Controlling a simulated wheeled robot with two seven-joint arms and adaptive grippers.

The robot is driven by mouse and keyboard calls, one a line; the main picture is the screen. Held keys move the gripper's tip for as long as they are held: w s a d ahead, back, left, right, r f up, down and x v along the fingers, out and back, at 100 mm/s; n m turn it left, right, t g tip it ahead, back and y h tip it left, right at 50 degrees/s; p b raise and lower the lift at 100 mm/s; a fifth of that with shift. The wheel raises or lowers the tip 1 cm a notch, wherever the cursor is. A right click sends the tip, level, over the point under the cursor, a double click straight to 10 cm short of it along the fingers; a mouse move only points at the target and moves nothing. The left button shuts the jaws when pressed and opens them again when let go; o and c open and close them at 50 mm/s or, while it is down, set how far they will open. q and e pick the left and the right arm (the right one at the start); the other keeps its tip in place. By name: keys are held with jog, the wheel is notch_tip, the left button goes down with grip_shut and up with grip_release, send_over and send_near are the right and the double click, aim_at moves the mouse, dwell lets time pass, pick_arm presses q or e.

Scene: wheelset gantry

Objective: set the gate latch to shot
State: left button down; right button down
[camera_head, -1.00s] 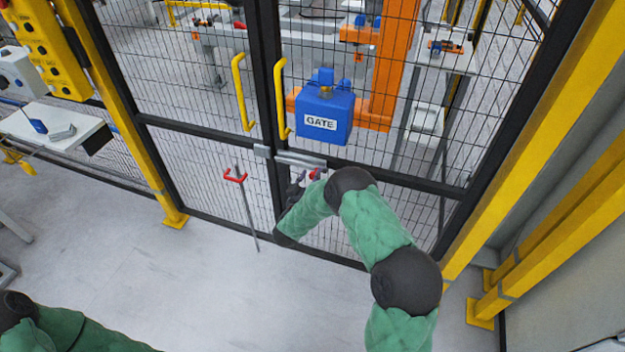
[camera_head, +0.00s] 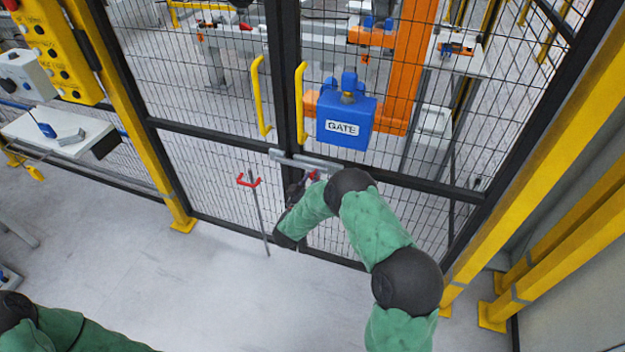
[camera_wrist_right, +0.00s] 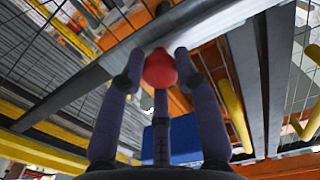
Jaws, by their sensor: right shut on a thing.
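The gate latch (camera_head: 318,163) is a grey sliding bar at the middle of the gate. It spans the dark posts where the two leaves meet, and shows as a long grey bar in the right wrist view (camera_wrist_right: 207,22). Its red knob (camera_wrist_right: 160,70) hangs under the bar. My right gripper (camera_wrist_right: 160,60) is shut on the knob, a finger on each side. In the head view this gripper (camera_head: 303,183) is small and partly hidden by my wrist. My left gripper is out of view; only part of its arm shows at lower left.
A blue box marked GATE (camera_head: 346,117) hangs on the right leaf, above the latch. Yellow handles (camera_head: 299,100) flank the meeting posts. A red-handled rod (camera_head: 258,215) stands left of my right gripper. Yellow posts (camera_head: 560,120) stand at right. The floor in front is clear.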

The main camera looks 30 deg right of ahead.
jog(key=shift+w+a, duration=0.1)
jog(key=shift+a, duration=0.05)
jog(key=c, duration=1.2)
grip_release()
jog(key=o, duration=0.3)
jog(key=shift+w+a, duration=0.15)
jog(key=v, duration=1.2)
